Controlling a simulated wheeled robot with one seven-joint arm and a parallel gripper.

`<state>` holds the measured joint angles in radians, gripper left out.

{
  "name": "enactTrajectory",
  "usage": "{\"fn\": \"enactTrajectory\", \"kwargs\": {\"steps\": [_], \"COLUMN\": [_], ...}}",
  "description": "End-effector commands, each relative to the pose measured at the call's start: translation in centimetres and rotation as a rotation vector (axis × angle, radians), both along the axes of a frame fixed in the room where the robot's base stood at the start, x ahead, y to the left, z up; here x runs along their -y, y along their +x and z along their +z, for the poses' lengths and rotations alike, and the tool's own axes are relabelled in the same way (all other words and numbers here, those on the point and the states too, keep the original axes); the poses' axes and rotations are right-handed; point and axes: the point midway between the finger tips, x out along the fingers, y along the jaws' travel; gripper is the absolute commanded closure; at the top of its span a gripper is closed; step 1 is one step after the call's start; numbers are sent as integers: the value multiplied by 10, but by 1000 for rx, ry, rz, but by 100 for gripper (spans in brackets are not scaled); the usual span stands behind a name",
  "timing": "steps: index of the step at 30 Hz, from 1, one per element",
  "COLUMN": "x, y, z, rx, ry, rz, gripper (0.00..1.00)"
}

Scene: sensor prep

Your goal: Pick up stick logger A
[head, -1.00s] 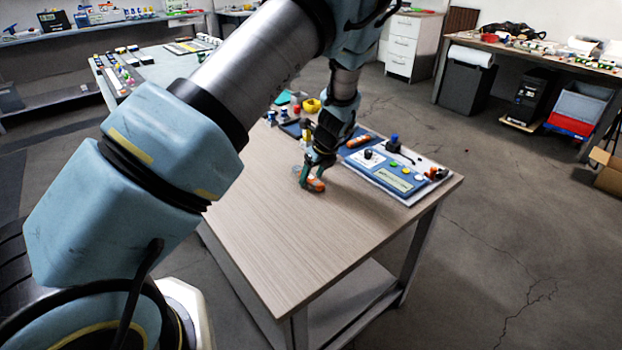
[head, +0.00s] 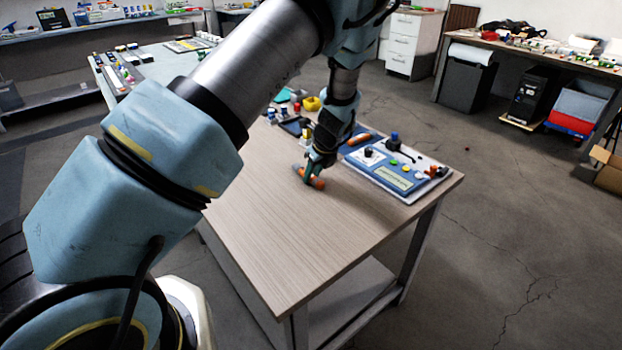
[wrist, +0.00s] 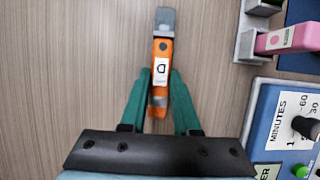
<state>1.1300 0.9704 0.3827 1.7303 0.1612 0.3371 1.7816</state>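An orange stick logger (wrist: 160,92) with a grey end lies on the bare wood table; it also shows in the head view (head: 318,183). Its white label has a sideways letter that looks like D, not A. My gripper (wrist: 161,76) has its two green fingers against the logger's sides, near its middle; the gripper also shows in the head view (head: 309,177). The fingers look shut on the logger, which appears to be still at table level. No label reading A is legible.
A blue panel (head: 399,177) with a dial and buttons lies to the right. A pink stick (wrist: 290,38) sits in a grey holder (wrist: 246,44) close by. Small items crowd the table's back. The front of the wooden table (head: 290,240) is clear.

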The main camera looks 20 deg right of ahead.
Motion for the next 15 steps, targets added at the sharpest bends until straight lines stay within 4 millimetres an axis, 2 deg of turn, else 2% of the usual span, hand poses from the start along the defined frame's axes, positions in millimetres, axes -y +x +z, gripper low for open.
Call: {"fn": "enactTrajectory", "kwargs": {"steps": [1, 7, 15], "x": [0, 0, 0], "y": [0, 0, 0], "z": [0, 0, 0], "rx": [0, 0, 0], "ry": [0, 0, 0], "rz": [0, 0, 0], "gripper": [78, 100, 100]}}
